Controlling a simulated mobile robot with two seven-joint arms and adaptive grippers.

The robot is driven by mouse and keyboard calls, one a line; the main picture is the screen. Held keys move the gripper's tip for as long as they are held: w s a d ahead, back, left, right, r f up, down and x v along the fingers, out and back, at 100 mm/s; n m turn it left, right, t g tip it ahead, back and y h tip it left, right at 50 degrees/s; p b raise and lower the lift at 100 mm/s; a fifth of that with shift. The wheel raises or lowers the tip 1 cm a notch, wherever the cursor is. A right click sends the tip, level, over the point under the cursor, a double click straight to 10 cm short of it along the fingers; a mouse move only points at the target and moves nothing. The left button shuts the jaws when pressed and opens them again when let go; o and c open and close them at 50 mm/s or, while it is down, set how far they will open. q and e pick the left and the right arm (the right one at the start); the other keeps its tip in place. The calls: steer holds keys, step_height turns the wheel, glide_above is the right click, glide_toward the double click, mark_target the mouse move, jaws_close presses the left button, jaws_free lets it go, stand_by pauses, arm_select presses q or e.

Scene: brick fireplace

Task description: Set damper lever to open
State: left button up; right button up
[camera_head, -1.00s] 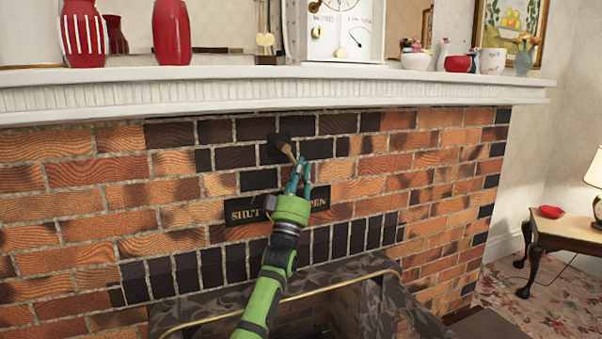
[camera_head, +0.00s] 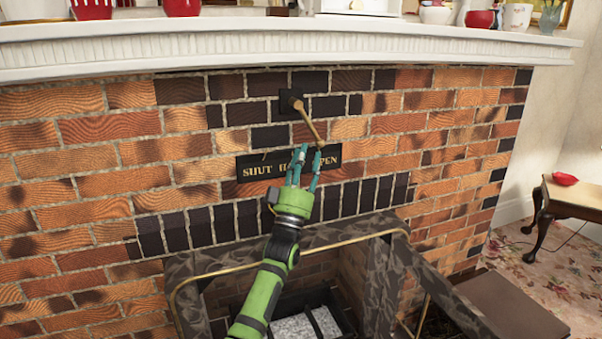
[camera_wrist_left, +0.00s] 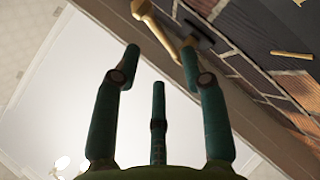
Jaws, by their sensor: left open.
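The damper lever (camera_head: 309,121) is a brass rod with a rounded end. It comes out of a dark square mount (camera_head: 291,101) on the brick wall and slants down to the right. A dark sign (camera_head: 246,169) below reads SHUT at left and, partly hidden, OPEN at right; the lever's end shows just above the OPEN side. My left gripper (camera_head: 307,165) is open and empty, in front of the sign, its fingertips just below and left of the lever's end. In the left wrist view the lever (camera_wrist_left: 160,32) lies beyond the spread fingers (camera_wrist_left: 160,90). My right gripper is not in view.
The white mantel shelf (camera_head: 300,46) crosses above the lever. The fireplace opening with a grate (camera_head: 310,325) and a dark stone surround (camera_head: 340,233) lies below. A small table (camera_head: 571,196) stands far right. The brick wall around the lever is clear.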

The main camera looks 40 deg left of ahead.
arm_select(q)
steer(key=shift+v, duration=1.95)
